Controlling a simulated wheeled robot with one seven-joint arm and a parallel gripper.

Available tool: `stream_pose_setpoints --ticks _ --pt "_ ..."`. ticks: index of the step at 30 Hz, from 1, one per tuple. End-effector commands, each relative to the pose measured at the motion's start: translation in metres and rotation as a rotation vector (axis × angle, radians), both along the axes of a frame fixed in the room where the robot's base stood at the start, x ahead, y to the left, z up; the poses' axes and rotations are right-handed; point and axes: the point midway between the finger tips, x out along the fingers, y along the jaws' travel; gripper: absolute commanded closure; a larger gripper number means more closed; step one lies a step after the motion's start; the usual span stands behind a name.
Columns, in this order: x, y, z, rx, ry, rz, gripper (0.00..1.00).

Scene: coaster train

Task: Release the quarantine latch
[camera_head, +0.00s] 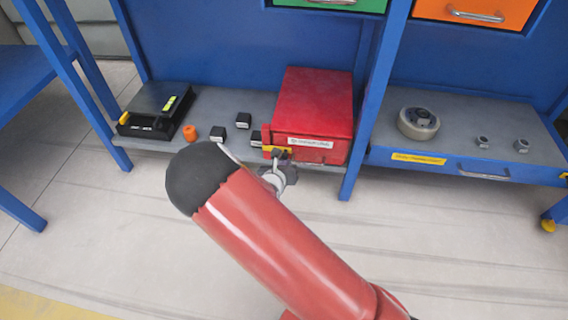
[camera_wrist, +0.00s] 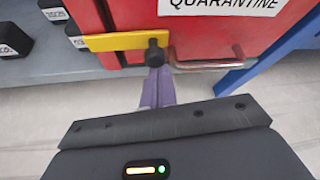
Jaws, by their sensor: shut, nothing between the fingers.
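The red quarantine box (camera_head: 315,105) stands on the low grey shelf. Its front shows close in the wrist view (camera_wrist: 215,38), with a white QUARANTINE label (camera_wrist: 225,5). The yellow latch bar (camera_wrist: 112,41) lies level across the box's left front edge. A black knob (camera_wrist: 155,55) sits at the bar's right end. My gripper (camera_wrist: 157,76) is shut and empty, its fingertips right at the knob from the front; I cannot tell whether they touch it. In the head view my gripper (camera_head: 278,160) is at the box's lower left front, partly hidden by my arm.
A metal handle (camera_wrist: 208,65) is just right of the knob. A blue upright (camera_head: 372,100) stands close on the right. Open floor lies in front.

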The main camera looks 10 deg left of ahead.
Motion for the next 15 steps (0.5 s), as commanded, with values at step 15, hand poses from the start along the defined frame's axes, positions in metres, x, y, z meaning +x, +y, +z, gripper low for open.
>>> stream_pose_setpoints --ticks 15 --pt "0.0 0.0 0.023 -0.219 -0.001 0.0 1.0"
